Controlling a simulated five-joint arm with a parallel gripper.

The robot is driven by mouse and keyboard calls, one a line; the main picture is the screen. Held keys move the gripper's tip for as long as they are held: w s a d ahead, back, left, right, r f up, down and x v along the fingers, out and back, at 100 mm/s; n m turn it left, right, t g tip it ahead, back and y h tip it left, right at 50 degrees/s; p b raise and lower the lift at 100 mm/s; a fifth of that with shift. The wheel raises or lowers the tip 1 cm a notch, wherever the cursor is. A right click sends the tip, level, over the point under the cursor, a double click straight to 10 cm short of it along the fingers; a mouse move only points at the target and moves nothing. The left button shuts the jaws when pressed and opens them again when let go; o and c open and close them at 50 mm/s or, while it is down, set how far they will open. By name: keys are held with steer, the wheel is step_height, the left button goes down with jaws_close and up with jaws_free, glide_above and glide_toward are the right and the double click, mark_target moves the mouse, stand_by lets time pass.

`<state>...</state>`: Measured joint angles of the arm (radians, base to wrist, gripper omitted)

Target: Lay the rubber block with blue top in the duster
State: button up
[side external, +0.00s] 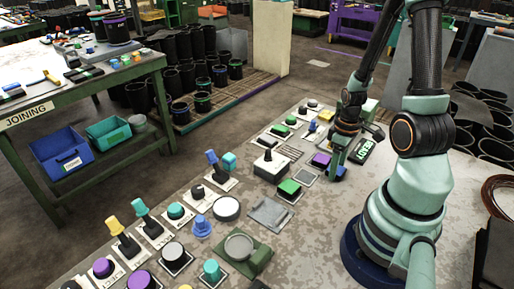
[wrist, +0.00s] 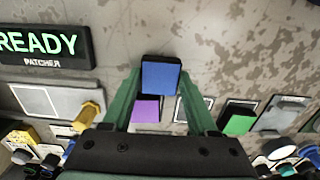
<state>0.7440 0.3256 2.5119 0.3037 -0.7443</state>
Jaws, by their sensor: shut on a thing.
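The rubber block with blue top (wrist: 160,76) is a black block with a flat blue face. It sits between the green fingers of my gripper (wrist: 161,88) in the wrist view, and my gripper is shut on it. In the side external view my gripper (side external: 336,171) is low over the far right part of the worktop, with a bit of blue showing at its fingers. I cannot tell whether the block touches the worktop. No station is legibly marked as the duster. A grey tray-like plate (side external: 269,213) and a green unit with a round grey dish (side external: 243,250) stand nearer the camera.
A purple-topped pad (side external: 321,159) and a green-topped pad (side external: 289,188) are close to my gripper. A sign reading READY PATCHER (wrist: 42,45) stands by a grey plate (wrist: 62,102) with an orange knob. Levers and buttons crowd the worktop's left side. Bare worktop lies at front right.

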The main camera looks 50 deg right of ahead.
steer(key=shift+f, duration=0.1)
steer(key=o, duration=1.4)
steer(key=shift+c, duration=0.2)
step_height(320, 180, up, 12)
steer(key=w+a+r+t+h, duration=0.1)
steer(key=w+a+r+t, duration=0.2)
steer(key=w+a+r, duration=0.4)
steer(key=shift+w+a, duration=0.35)
steer(key=shift+a, duration=0.35)
steer(key=shift+o, duration=0.5)
steer(key=w+a+r+t+y, duration=0.1)
steer(key=a+r+t, duration=0.1)
steer(key=a+r, duration=0.3)
steer(key=a, duration=0.4)
steer(key=shift+w+r+t, duration=0.3)
steer(key=shift+w+r, duration=0.05)
steer(key=shift+w, duration=0.05)
